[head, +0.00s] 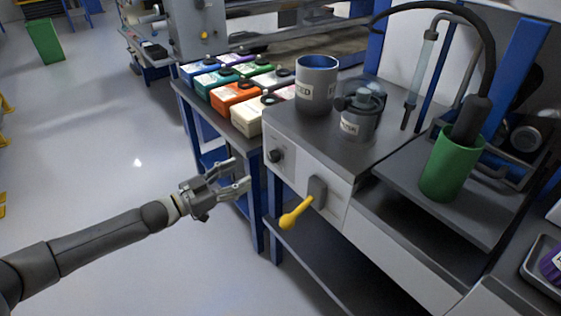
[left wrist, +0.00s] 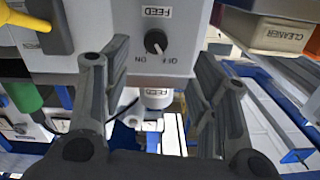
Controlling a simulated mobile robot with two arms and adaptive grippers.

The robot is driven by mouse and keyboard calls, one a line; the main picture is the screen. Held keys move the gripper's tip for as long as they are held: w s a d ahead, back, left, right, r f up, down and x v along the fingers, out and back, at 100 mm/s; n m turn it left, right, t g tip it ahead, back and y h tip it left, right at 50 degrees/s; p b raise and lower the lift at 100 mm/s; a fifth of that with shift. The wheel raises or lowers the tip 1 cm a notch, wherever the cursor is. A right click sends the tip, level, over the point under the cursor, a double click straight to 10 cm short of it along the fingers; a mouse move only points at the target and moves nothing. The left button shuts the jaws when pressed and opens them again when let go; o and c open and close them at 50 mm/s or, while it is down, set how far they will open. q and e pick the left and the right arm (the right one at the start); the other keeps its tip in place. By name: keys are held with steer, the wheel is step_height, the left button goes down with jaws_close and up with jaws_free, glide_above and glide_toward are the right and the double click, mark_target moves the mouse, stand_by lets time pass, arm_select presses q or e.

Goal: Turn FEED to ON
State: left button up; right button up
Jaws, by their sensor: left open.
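The FEED knob (head: 275,156) is a small black dial on the light grey front panel of the machine. In the left wrist view the FEED knob (left wrist: 156,42) sits by a FEED label, with OFF and ON marks near it. Its white pointer line appears turned towards OFF. My left gripper (head: 241,176) is open and empty, in front of the panel and left of the knob, apart from it. In the left wrist view the knob shows between the spread fingers, beyond their tips. My right gripper is out of view.
A yellow-handled lever (head: 296,213) sticks out of the panel right of the knob. A blue bench (head: 226,136) with several coloured jugs stands left of the machine. A grey can (head: 316,84) stands on top. The floor to the left is clear.

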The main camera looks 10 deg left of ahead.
mark_target(270, 158)
arm_select(q)
steer(key=x, duration=0.3)
steer(key=b+x, duration=0.1)
steer(key=x, duration=0.2)
steer(key=r+x, duration=0.1)
steer(key=x, duration=0.2)
steer(key=shift+w+d, duration=0.15)
steer(key=shift+d, duration=0.35)
steer(key=shift+w+d, duration=0.35)
steer(key=shift+w, duration=0.15)
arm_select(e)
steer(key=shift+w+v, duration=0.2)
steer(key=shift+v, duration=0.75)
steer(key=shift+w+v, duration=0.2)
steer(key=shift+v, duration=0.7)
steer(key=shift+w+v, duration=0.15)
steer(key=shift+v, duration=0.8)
arm_select(q)
steer(key=shift+c, duration=0.2)
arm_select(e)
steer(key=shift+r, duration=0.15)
arm_select(q)
steer(key=c, duration=1)
